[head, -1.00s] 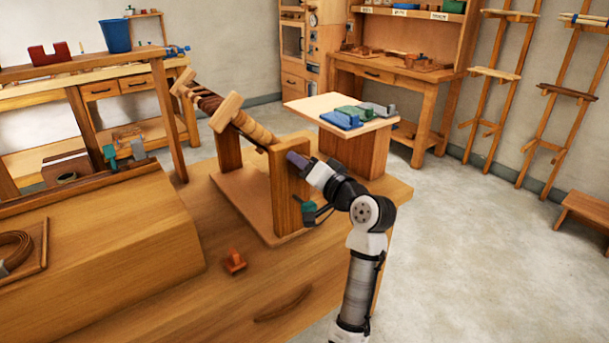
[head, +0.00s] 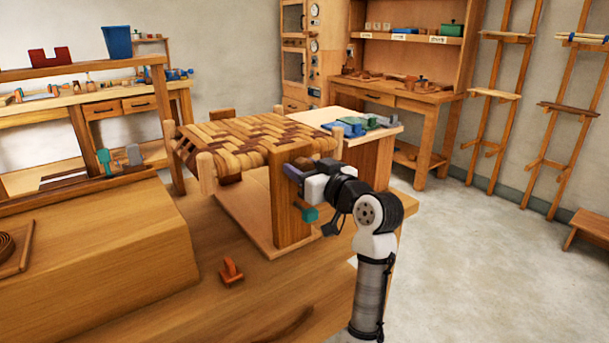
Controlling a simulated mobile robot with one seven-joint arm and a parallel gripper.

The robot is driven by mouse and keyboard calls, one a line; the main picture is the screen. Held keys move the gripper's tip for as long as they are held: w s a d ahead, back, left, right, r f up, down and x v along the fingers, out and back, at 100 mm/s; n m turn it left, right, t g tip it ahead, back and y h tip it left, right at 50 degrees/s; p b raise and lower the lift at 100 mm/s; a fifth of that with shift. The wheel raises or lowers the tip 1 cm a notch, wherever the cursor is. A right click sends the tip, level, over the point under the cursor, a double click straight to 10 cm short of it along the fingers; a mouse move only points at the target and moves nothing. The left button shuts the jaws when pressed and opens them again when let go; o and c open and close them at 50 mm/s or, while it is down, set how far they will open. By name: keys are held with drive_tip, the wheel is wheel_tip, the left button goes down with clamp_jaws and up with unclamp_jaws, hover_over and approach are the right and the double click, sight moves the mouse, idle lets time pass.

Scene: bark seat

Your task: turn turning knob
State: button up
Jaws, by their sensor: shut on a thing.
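The turning knob (head: 293,173), purple-grey, is on the near side of the wooden post of a stand (head: 291,212). My gripper (head: 302,180) reaches in from the right and is shut on it; its fingers and the wrist hide most of the knob. The stand carries a wooden seat frame (head: 238,138) with woven bark strips in light and dark brown. The seat lies nearly level, its woven face showing and its short legs sticking out at the corners. A teal piece (head: 310,214) is low on the post, just below my gripper.
The stand is on a wooden bench (head: 255,290). A small orange-brown wooden piece (head: 231,270) lies in front of it. A large wooden block (head: 100,260) fills the left. A side board (head: 375,130) with blue, green and grey pieces is behind my arm.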

drive_tip(key=shift+n, duration=0.3)
drive_tip(key=o, duration=1)
drive_tip(key=b+v, duration=0.1)
drive_tip(key=v, duration=1.3)
